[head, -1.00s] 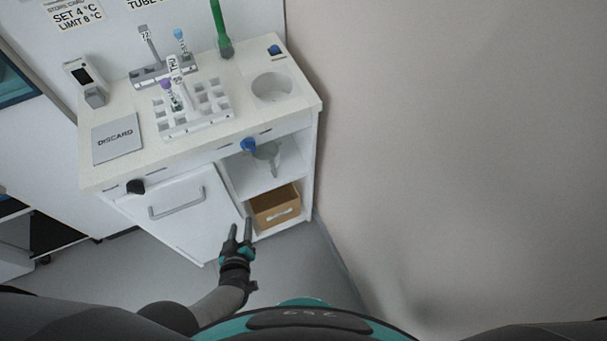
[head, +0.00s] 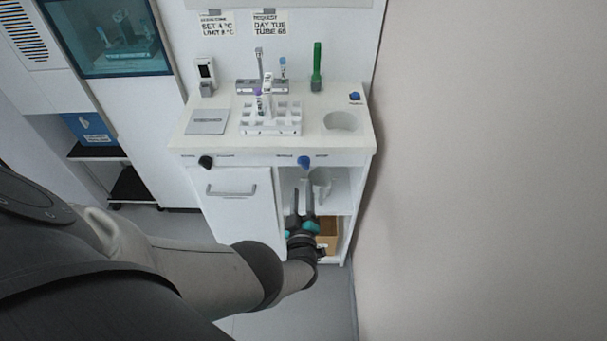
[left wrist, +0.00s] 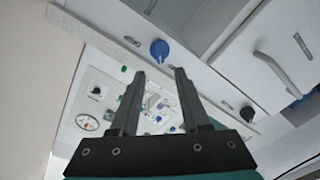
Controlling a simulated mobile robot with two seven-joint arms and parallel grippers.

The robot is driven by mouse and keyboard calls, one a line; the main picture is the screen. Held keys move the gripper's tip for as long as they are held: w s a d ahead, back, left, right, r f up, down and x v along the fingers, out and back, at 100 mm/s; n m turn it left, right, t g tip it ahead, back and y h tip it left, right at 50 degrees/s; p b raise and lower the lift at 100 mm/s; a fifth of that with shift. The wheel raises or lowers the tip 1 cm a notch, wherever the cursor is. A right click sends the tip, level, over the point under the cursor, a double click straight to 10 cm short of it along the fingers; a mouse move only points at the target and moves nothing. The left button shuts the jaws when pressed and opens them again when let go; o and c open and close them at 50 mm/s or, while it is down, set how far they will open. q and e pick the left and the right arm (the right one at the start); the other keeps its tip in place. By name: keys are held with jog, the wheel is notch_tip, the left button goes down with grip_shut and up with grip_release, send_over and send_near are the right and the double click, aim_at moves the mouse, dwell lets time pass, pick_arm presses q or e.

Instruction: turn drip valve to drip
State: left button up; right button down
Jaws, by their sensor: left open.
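The blue valve knob (head: 304,161) sits on the cabinet's front strip, above the open shelf, with small labels on either side that I cannot read surely. In the left wrist view the blue knob (left wrist: 159,50) is just beyond the fingertips, roughly centred between them. My left gripper (head: 302,198) is open and empty, pointing up in front of the open shelf, below the knob and apart from it. It also shows in the left wrist view (left wrist: 160,73). My right gripper is out of view.
A black knob (head: 205,162) is on the same strip, above a door handle (head: 231,191). A funnel (head: 320,183) hangs below the blue knob and a brown drawer box (head: 328,236) stands lower. The counter holds a tube rack (head: 270,128). A wall is close on the right.

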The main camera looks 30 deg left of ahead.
aim_at(303, 166)
pick_arm(q)
jog(key=b+x, duration=0.3)
jog(key=x, duration=0.3)
jog(key=shift+w+a+f, duration=0.1)
jog(key=shift+w+f, duration=0.1)
jog(key=shift+b+x, duration=0.4)
jog(key=shift+x, duration=0.5)
jog(key=shift+r, duration=0.15)
jog(key=shift+c, duration=0.2)
grip_shut()
